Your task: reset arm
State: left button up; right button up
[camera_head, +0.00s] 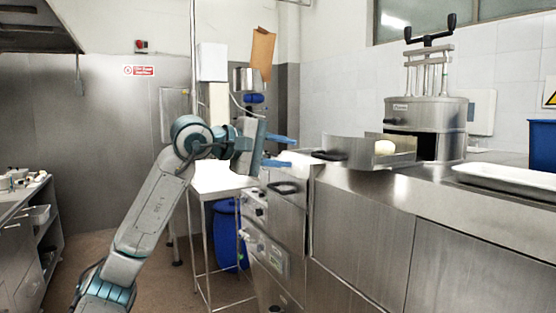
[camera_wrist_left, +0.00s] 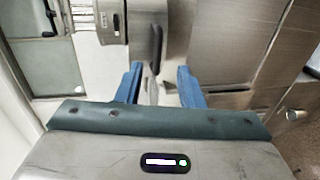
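My left arm rises from the lower left of the head view, and its gripper (camera_head: 279,150) points right, with two blue fingers apart. Nothing shows held between them in the head view. In the left wrist view the blue fingers (camera_wrist_left: 162,84) are also spread, with a dark handle and grey metal beyond them. A steel basket (camera_head: 345,151) with a dark handle (camera_head: 326,155) stands on the counter, just right of the fingers. The fingers look apart from the basket handle. My right gripper is in no view.
A steel counter (camera_head: 375,220) fills the right side. On it are a lidded steel machine (camera_head: 425,115) and a white tray (camera_head: 510,180). A blue barrel (camera_head: 228,235) stands under a small table (camera_head: 218,182). Floor is open at left, beside a shelf unit (camera_head: 30,230).

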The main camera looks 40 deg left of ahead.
pick_arm(q)
jog(key=shift+s+a+r, duration=0.1)
jog(key=shift+s+a, duration=0.05)
jog(key=shift+s, duration=0.3)
